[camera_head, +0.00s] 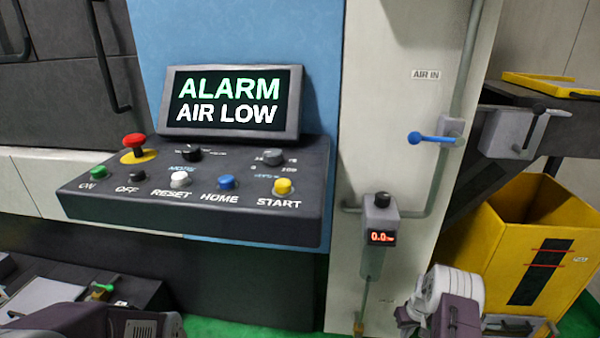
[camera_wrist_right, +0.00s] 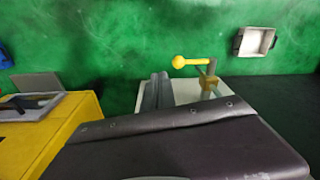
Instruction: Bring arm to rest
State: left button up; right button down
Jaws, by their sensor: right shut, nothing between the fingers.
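My right arm (camera_head: 455,308) comes up at the bottom right of the head view, in front of the green floor and right of the pale pillar. My right gripper (camera_wrist_right: 158,92) shows in the right wrist view with its two dark fingers together and nothing between them. It also shows small and dark in the head view (camera_head: 406,318), below the pressure gauge and apart from it. Part of my left arm (camera_head: 80,322) shows at the bottom left edge of the head view; its gripper is out of view.
A control panel (camera_head: 205,215) with buttons stands at the left; its screen (camera_head: 232,100) reads "ALARM AIR LOW". A blue-handled valve (camera_head: 430,138) sits on the pipe, above a gauge (camera_head: 380,235) reading 0.0. A yellow bin (camera_head: 490,255) stands right. A yellow-knobbed handle (camera_wrist_right: 190,62) shows beyond my fingers.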

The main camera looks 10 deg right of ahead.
jog(key=s+a+r, duration=0.1)
jog(key=a+r, duration=0.8)
jog(key=r, duration=0.2)
jog(key=s+a+r, duration=0.6)
jog(key=s+a, duration=0.1)
jog(key=s, duration=0.2)
jog(key=s+a+r, duration=0.5)
jog(key=s+a, duration=0.1)
jog(key=s, duration=0.3)
notch_tip(320, 180, up, 26)
jog(key=p, duration=2.5)
jog(key=shift+a+f, duration=0.15)
jog(key=shift+f, duration=0.05)
